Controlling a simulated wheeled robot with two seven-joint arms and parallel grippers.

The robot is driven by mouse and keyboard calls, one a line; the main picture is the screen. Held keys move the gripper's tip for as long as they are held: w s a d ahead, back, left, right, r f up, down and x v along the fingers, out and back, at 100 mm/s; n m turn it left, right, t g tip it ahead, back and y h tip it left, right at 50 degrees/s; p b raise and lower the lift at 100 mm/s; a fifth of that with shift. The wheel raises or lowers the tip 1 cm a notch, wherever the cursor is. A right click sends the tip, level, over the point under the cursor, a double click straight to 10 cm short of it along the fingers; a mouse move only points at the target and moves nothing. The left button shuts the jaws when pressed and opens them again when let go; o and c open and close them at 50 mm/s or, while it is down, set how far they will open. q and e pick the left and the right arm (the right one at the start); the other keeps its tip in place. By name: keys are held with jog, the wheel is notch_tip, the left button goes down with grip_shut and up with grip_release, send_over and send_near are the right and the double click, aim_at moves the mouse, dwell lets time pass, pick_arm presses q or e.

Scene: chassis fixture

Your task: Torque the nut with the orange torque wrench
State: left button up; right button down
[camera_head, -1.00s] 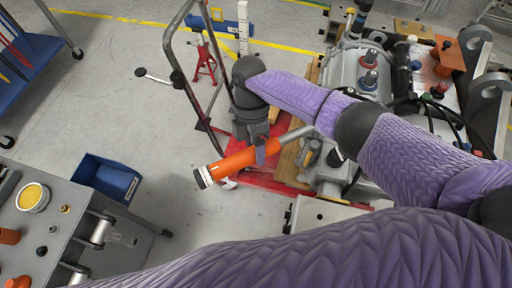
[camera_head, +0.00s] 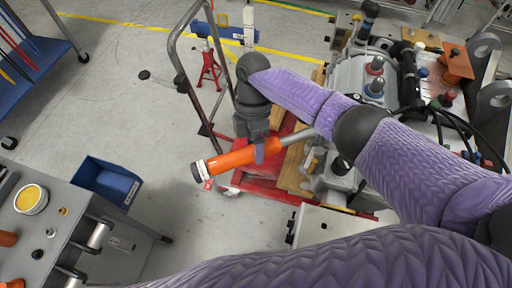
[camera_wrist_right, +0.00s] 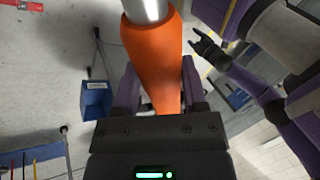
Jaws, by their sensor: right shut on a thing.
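The orange torque wrench (camera_head: 235,159) is held out almost level, with its capped handle end at the left. Its silver shaft runs right toward the grey machine housing (camera_head: 345,72). My right gripper (camera_head: 259,150) is shut around the orange handle. In the right wrist view the handle (camera_wrist_right: 152,60) passes between the fingers, with the silver shaft at the top. The wrench's head is partly hidden by my arm and the machine parts, and I cannot make out the nut. My left gripper (camera_wrist_right: 207,46) shows small in the right wrist view, with its fingers apart and empty.
A red jack stand (camera_head: 209,68) and a metal-framed red cart (camera_head: 245,185) stand on the floor near the wrench. A grey workbench (camera_head: 60,225) with a blue bin (camera_head: 106,181) is at lower left. Open floor lies between bench and cart.

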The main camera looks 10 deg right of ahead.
jog(key=shift+w+a+b, duration=0.1)
jog(key=shift+w+b, duration=0.35)
jog(key=shift+w, duration=0.15)
jog(key=shift+r+p, duration=0.95)
jog(key=shift+r, duration=0.15)
notch_tip(320, 180, up, 5)
jog(key=p, duration=0.4)
jog(key=shift+p, duration=0.3)
jog(key=shift+f, duration=0.1)
